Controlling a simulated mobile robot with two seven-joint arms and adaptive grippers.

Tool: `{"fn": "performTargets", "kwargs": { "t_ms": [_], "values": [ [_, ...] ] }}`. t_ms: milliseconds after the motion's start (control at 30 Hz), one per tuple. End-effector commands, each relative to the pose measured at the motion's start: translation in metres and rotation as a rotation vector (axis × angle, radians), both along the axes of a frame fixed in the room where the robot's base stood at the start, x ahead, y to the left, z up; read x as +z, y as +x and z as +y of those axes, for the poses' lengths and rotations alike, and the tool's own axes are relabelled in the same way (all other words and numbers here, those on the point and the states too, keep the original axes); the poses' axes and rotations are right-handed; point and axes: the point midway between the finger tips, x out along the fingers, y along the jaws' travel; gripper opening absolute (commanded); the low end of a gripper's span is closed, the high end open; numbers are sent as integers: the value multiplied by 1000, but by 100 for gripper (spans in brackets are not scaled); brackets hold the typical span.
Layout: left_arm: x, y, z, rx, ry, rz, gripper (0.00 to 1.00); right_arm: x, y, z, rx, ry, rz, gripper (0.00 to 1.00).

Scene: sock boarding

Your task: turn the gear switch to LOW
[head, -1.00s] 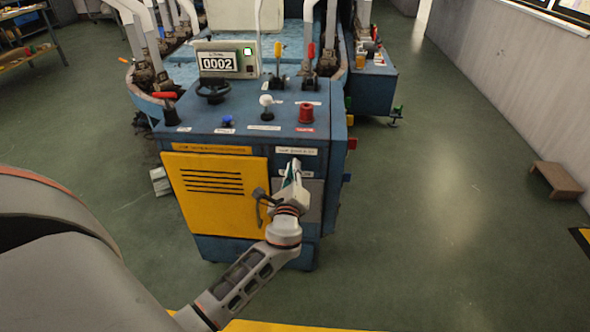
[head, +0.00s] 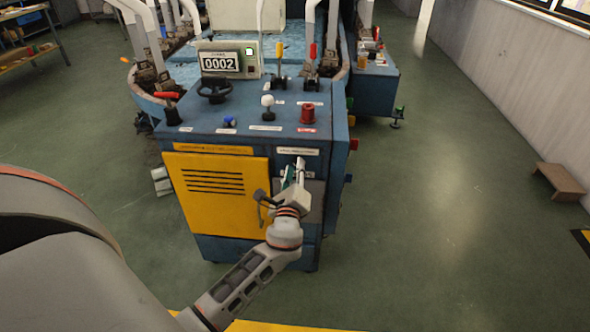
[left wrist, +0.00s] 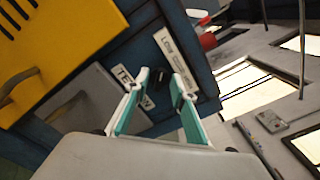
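The blue control cabinet (head: 185,138) stands ahead, with a white label strip (head: 298,151) on its front; in the left wrist view this label (left wrist: 178,62) starts with "LOW", and the rest is too small to read surely. Just below it is a small dark knob (left wrist: 177,90), apparently the gear switch. My left gripper (head: 297,165) is at this upper right part of the front. In the left wrist view its teal-padded fingers (left wrist: 158,75) are apart, with the knob between them, close to the right finger. I cannot tell whether they touch. My right gripper is not in view.
A yellow door (head: 215,195) with a dark handle is left of my gripper. The cabinet top carries a red knob (head: 307,113), a white-knobbed lever (head: 268,104), a black handwheel (head: 213,90) and a display (head: 220,62) reading 0002.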

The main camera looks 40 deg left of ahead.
Motion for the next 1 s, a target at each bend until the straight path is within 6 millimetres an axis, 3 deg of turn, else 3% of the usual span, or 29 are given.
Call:
{"fn": "performTargets", "kwargs": {
  "t_ms": [600,1000],
  "values": [
    [-1,-90,-55,-1,-1,2,25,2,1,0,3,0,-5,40],
    [0,-99,-61,-1,-1,0,25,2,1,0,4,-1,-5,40]
  ]
}}
